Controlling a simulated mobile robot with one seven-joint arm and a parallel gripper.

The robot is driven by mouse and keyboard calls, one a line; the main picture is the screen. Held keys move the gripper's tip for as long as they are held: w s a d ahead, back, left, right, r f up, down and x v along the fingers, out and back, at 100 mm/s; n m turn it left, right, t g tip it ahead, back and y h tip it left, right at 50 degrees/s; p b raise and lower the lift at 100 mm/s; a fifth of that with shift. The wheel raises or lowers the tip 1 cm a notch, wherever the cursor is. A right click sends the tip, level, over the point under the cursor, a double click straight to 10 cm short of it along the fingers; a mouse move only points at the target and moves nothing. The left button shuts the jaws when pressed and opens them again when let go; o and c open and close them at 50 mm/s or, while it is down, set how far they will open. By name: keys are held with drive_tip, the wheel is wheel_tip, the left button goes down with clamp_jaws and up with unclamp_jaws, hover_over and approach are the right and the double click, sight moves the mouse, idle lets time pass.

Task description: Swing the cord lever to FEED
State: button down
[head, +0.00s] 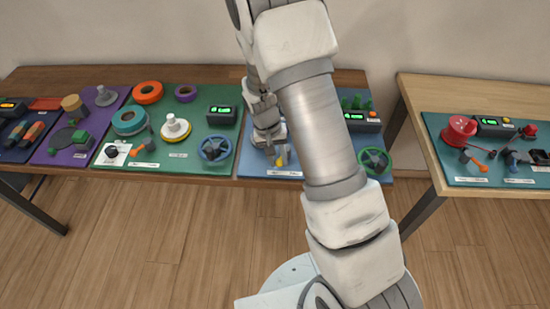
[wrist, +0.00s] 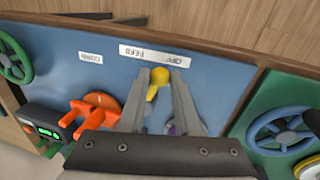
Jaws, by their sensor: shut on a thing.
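The yellow cord lever (wrist: 157,80) stands on the blue panel (wrist: 215,65) in the wrist view, just below a white strip label (wrist: 155,56) that seems to read OFF and FEED, upside down. My gripper (wrist: 165,76) is shut on the lever, with one grey finger on each side of it. Which label word the lever points to I cannot tell. In the head view the lever shows as a small yellow spot (head: 280,161) at the panel's front, below my gripper. My arm hides part of this panel.
A blue handwheel (wrist: 282,128) is on the right. A purple part (wrist: 171,129) shows between the fingers.

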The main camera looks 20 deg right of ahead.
drive_tip(key=n, duration=0.2)
drive_tip(key=d+n+b, duration=0.1)
drive_tip(key=s+d+n+t, duration=0.1)
drive_tip(key=n, duration=0.1)
drive_tip(key=shift+s+d+n+b, duration=0.1)
drive_tip(key=shift+d+n+b, duration=0.2)
drive_tip(key=shift+b, duration=0.1)
drive_tip(key=shift+d+n+t, duration=0.2)
drive_tip(key=shift+d+n, duration=0.35)
drive_tip(key=shift+n, duration=0.5)
drive_tip(key=shift+d+n+t, duration=0.2)
drive_tip(key=shift+d+n, duration=0.3)
drive_tip(key=shift+n, duration=0.55)
drive_tip(key=c, duration=0.6)
unclamp_jaws()
drive_tip(key=shift+c, duration=0.2)
drive_tip(key=p+v, duration=0.2)
drive_tip(key=v, duration=1.5)
drive_tip(key=shift+d+r, duration=0.25)
drive_tip(key=shift+r, duration=0.05)
